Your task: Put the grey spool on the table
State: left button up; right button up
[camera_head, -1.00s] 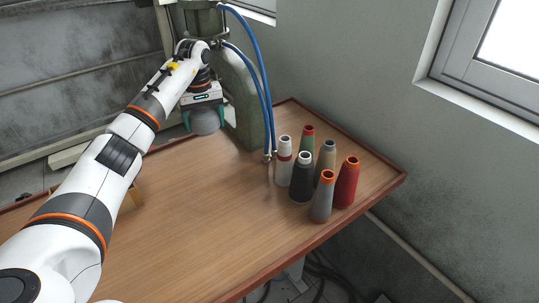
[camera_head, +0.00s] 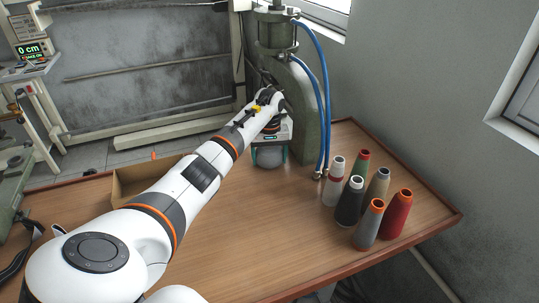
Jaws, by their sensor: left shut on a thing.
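My left gripper (camera_head: 269,153) is in front of the green press at the back of the table, fingers pointing down. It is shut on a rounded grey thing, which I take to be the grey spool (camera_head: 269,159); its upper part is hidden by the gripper. I cannot tell whether its underside touches the wooden table (camera_head: 270,235). My right gripper is not in view.
Several cone spools stand at the right, among them a grey one with an orange top (camera_head: 368,226) and a red one (camera_head: 397,215). The green press (camera_head: 305,115) has blue hoses. An open cardboard box (camera_head: 128,185) is partly behind my arm. The table's middle is clear.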

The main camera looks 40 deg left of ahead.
aim_at(269, 149)
pick_arm(q)
jog(key=o, duration=0.6)
jog(key=shift+f, duration=0.1)
jog(key=o, duration=0.5)
jog(key=shift+c, duration=0.2)
jog(key=shift+r, duration=0.65)
notch_tip(269, 149, up, 11)
jog(key=shift+r+b, duration=0.1)
jog(key=shift+b, duration=0.8)
